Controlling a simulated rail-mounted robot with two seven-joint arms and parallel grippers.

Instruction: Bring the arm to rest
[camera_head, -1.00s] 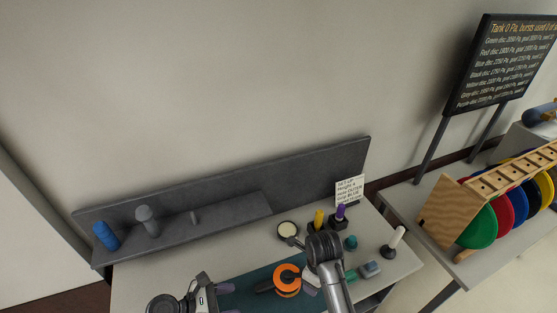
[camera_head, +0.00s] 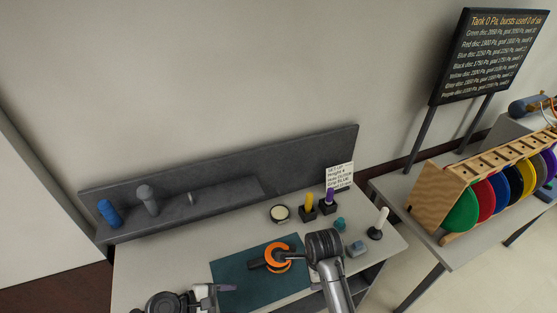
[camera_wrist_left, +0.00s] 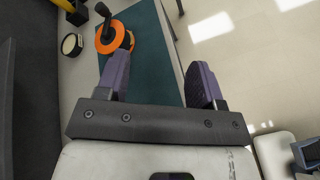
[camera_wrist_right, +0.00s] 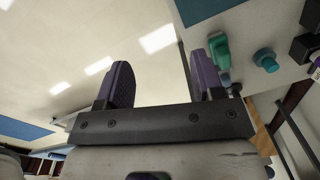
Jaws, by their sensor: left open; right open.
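My left gripper (camera_head: 225,288) is at the front left edge of the dark green mat (camera_head: 228,271). It is open and empty; its purple fingers stand apart in the left wrist view (camera_wrist_left: 160,72). An orange ring device (camera_head: 278,257) with a black handle (camera_head: 257,262) rests on the mat, apart from the left fingers; it also shows in the left wrist view (camera_wrist_left: 116,38). My right arm is over the right part of the table and hides its own fingers in the head view. My right gripper (camera_wrist_right: 162,70) is open, with nothing between its fingers.
A grey shelf (camera_head: 232,192) holds a blue cylinder (camera_head: 108,212) and grey pieces. A cream disc (camera_head: 280,212), yellow grip (camera_head: 309,201), purple grip (camera_head: 329,197), teal pieces and white-topped post (camera_head: 381,221) stand at the right, near a setup card (camera_head: 339,176). A disc rack (camera_head: 490,190) is farther right.

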